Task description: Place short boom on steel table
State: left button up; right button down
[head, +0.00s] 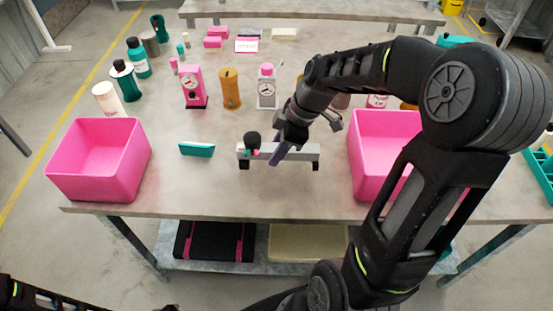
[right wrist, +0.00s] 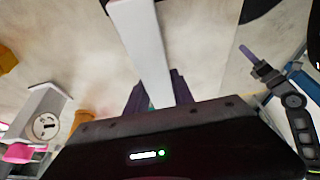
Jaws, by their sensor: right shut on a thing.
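The short boom, a pale grey bar (head: 302,152) with dark ends, is at the front middle of the steel table (head: 225,193), long side across the picture. My right gripper (head: 279,152) is over the middle of the bar and shut on it. In the right wrist view the bar (right wrist: 143,45) runs between the two dark fingers (right wrist: 157,92). I cannot tell whether the bar touches the table. A black knob (head: 252,140) shows at its left end. My left gripper is out of the picture.
Pink bins stand left (head: 98,190) and right (head: 370,190) of the boom. A teal block (head: 197,150) lies to its left. A pink gauge unit (head: 194,88), an orange cylinder (head: 231,90) and several bottles stand behind. Bare tabletop lies in front.

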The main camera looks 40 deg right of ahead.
jog(key=shift+f, duration=1.85)
jog(key=shift+f, duration=0.15)
jog(key=c, duration=1.1)
grip_release()
jog(key=v, duration=1.2)
